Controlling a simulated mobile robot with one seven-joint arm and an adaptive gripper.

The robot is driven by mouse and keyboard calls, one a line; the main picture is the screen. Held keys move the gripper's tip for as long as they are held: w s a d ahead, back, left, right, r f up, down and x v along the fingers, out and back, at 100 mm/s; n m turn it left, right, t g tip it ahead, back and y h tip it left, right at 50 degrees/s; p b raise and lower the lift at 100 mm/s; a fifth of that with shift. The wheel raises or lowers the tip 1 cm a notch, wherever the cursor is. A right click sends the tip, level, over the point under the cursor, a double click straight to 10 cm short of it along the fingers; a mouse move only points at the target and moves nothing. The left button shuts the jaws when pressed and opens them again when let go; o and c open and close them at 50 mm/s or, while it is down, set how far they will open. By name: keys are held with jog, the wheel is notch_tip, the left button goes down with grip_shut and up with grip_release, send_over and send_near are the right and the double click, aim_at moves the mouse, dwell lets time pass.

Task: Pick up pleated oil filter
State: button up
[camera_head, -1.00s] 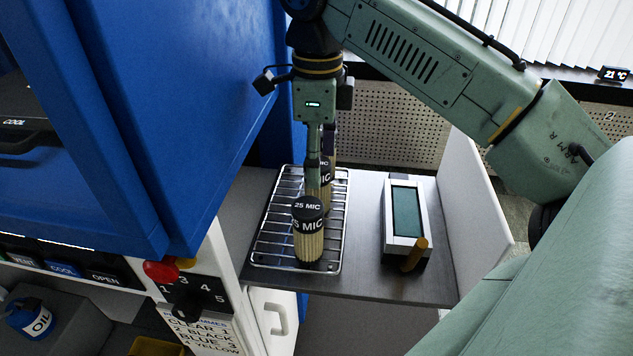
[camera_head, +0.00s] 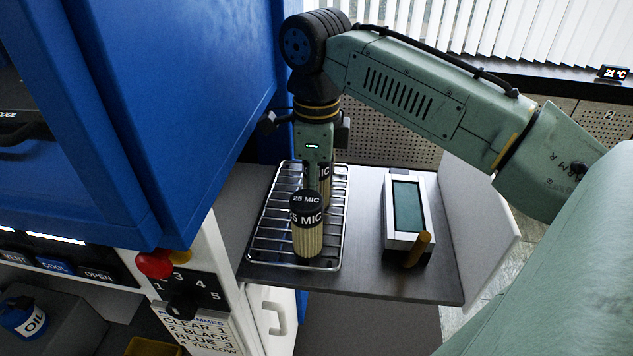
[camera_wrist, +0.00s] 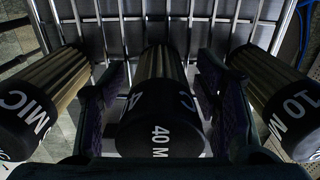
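Several pleated oil filters with tan pleats and black caps stand on a wire rack. In the head view the 25 MIC filter (camera_head: 307,238) stands in front, with another filter (camera_head: 325,172) partly hidden behind. In the wrist view the 40 MIC filter (camera_wrist: 162,115) is in the middle, a filter marked MIC (camera_wrist: 40,95) is at left and the 10 MIC filter (camera_wrist: 280,95) at right. My gripper (camera_wrist: 160,98) is open, pointing down, its fingers on both sides of the 40 MIC filter. Its fingertips (camera_head: 316,180) are mostly hidden behind the 25 MIC filter in the head view.
The wire rack (camera_head: 262,243) lies on a dark shelf (camera_head: 365,285). A device with a green screen (camera_head: 407,208) and a yellow handle stands to the right. A blue press cabinet (camera_head: 180,110) rises close on the left, and a white panel (camera_head: 478,225) bounds the right.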

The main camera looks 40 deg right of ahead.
jog(key=c, duration=1.1)
jog(key=shift+d+r, duration=0.1)
jog(key=shift+r, duration=0.1)
